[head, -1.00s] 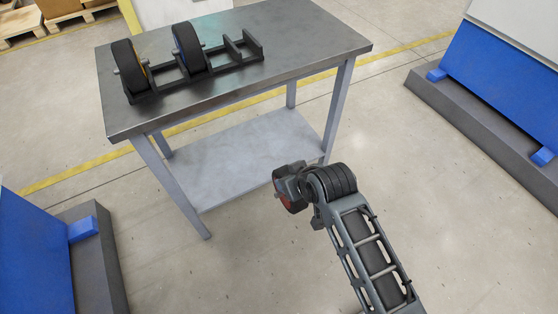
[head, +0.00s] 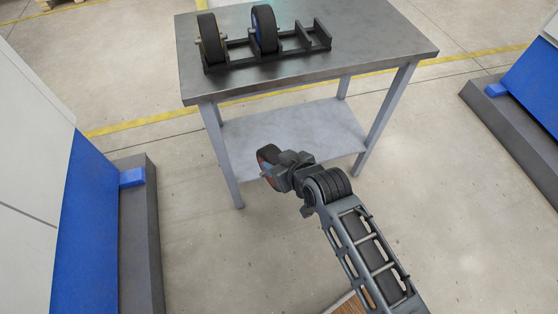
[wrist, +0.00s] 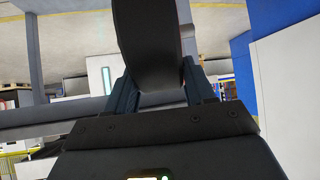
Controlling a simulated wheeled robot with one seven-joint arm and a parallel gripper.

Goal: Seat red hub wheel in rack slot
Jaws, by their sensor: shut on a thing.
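The red hub wheel (head: 266,155) shows a black tyre and a bit of red hub in the head view. My gripper (head: 272,172) is shut on it and holds it in the air in front of the table. In the wrist view the wheel's dark tyre (wrist: 154,45) stands between my two fingers (wrist: 158,95). The black rack (head: 268,53) sits on the table top. A yellow-hub wheel (head: 210,38) stands in its left end and a blue-hub wheel (head: 264,28) stands near its middle. The rack's right part (head: 315,38) is empty.
The grey metal table (head: 380,40) has a lower shelf (head: 300,132) and legs near my arm. Blue and white units on dark plinths stand at left (head: 135,240) and right (head: 510,125). Open floor lies between them.

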